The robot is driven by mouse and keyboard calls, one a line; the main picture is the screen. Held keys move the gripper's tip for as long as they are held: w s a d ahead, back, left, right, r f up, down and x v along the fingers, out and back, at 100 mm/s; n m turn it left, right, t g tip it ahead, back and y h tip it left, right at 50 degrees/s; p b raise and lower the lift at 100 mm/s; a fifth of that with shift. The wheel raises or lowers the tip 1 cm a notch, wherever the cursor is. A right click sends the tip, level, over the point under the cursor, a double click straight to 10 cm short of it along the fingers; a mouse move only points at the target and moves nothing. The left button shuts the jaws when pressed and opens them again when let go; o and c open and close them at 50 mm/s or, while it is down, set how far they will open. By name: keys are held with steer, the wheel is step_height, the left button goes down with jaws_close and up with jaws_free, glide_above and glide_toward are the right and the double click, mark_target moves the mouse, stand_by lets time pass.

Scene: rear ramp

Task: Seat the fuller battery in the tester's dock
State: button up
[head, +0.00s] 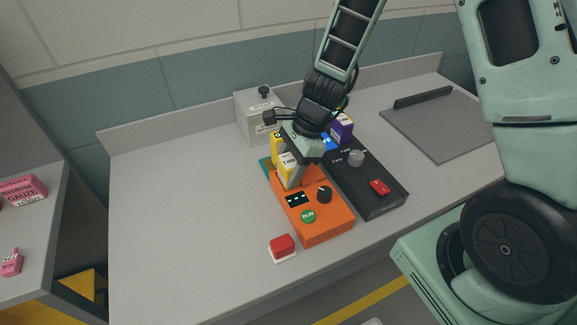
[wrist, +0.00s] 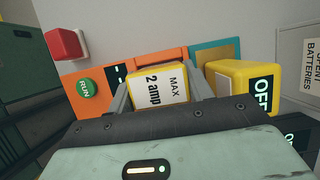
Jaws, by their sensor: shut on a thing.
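My gripper (head: 291,176) is shut on a yellow block (head: 287,163) with a white label reading "2 amp MAX". In the wrist view the block (wrist: 160,88) sits between both fingers. It is over the back end of the orange tester (head: 322,222), where I cannot tell whether it is seated or just above. The tester has a green RUN button (head: 308,216), a small black display and a black knob (head: 324,194). A second yellow block (wrist: 228,80), marked "OFF" on a black patch, stands beside the held one, by a teal patch (wrist: 212,50). No charge levels are readable.
A black device (head: 375,200) with a grey knob and red switch lies right of the tester. A grey "spent batteries" box (head: 250,112) is at the back. A red button (head: 282,244) sits in front. The left tabletop is clear.

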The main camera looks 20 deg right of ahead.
steer(key=o, duration=1.3)
steer(key=p+v, duration=0.1)
steer(key=v, duration=1.6)
steer(key=shift+d+p, duration=0.15)
steer(key=shift+p, duration=0.15)
